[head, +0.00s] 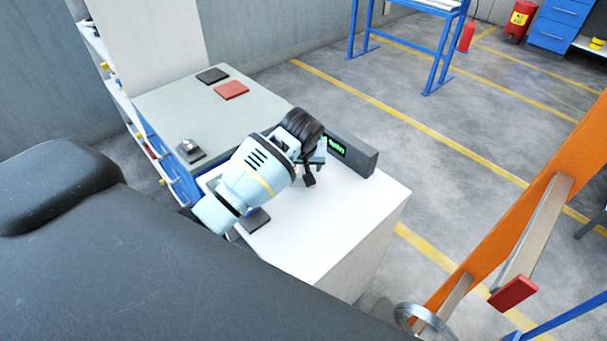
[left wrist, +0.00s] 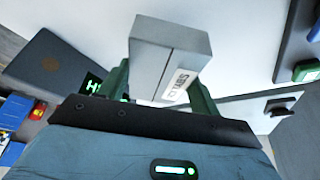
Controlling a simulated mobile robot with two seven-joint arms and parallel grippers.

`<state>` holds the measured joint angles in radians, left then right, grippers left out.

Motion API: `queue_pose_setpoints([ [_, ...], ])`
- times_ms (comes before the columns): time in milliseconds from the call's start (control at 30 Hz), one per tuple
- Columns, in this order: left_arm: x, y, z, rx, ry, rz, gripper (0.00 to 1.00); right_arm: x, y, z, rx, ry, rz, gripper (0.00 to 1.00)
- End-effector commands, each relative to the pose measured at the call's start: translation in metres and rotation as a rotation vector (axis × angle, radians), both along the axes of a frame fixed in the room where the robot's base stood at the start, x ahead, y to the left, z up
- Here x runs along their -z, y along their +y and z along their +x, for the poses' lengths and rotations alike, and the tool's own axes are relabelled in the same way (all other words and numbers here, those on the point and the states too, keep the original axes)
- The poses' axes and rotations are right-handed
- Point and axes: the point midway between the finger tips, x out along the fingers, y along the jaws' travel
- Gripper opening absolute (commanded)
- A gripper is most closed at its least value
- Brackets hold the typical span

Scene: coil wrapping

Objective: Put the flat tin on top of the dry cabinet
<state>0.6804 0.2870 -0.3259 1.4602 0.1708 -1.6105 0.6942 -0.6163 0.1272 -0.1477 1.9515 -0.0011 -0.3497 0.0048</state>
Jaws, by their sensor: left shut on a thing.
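My left gripper (head: 314,168) is over the white top of a cabinet (head: 350,210), which looks like the dry cabinet. In the left wrist view, its green fingers (left wrist: 165,88) are shut on a grey, box-shaped thing with a white printed label, which looks like the flat tin (left wrist: 170,45). In the head view, the gripper and wrist mostly hide the tin. I cannot tell whether it touches the white top. My right gripper is not in view.
A dark display box (head: 350,153) with green digits stands at the white top's far edge, close to the gripper. A small dark plate (head: 255,220) lies near the front left edge. A grey-topped bench (head: 170,110) adjoins on the left. The white top's right part is clear.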

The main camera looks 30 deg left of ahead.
Motion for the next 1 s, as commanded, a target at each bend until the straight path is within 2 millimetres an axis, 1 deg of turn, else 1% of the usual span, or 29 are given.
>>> queue_pose_setpoints([
  [100, 0.002, 0.0, 0.0, 0.0, -0.001, 0.0, 0.35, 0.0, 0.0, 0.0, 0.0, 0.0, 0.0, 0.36],
  [300, 0.027, 0.0, 0.0, 0.0, 0.0, 0.001, 0.35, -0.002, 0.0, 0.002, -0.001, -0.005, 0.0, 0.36],
  [400, 0.035, 0.0, 0.0, 0.0, -0.002, 0.001, 0.35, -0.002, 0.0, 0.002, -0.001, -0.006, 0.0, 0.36],
  [833, 0.04, 0.0, 0.0, 0.0, -0.002, 0.0, 0.35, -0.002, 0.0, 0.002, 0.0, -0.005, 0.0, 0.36],
  [867, 0.041, 0.0, 0.0, 0.0, -0.001, 0.0, 0.66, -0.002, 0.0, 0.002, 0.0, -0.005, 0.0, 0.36],
  [1000, 0.04, 0.0, 0.0, 0.0, -0.001, 0.0, 0.84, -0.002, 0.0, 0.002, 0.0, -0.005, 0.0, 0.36],
])
